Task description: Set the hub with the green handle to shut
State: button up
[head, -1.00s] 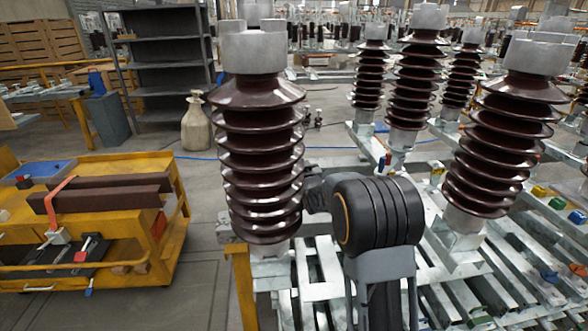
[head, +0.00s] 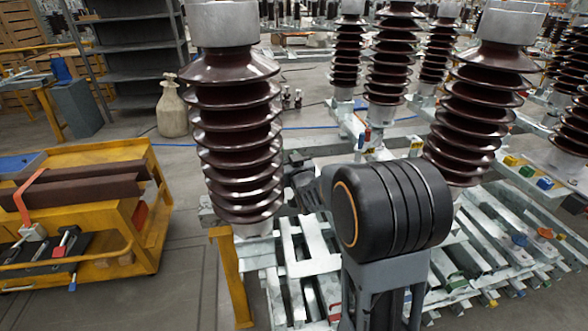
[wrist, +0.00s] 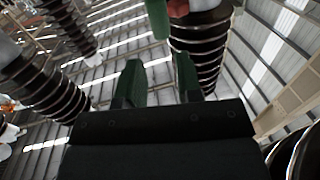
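In the wrist view, a green handle (wrist: 157,18) shows at the top edge, cut off by the frame. A red part (wrist: 178,7) is just right of it, in front of a dark brown ribbed insulator (wrist: 200,45). The hub itself is not clearly visible. My gripper (wrist: 158,62) has two dark green fingers set well apart, with nothing between them. The green handle appears beyond the fingertips, roughly in line with the gap; I cannot tell how far. In the head view my gripper cannot be made out; my dark arm covers the middle.
In the head view, a large insulator (head: 235,140) stands close to the left of my arm, and another (head: 470,125) to the right. Galvanised steel beams (head: 300,270) lie below. A yellow cart (head: 100,155) stands at left, with clear floor (head: 185,285) beside it.

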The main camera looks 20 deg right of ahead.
jog(key=shift+s, duration=2.55)
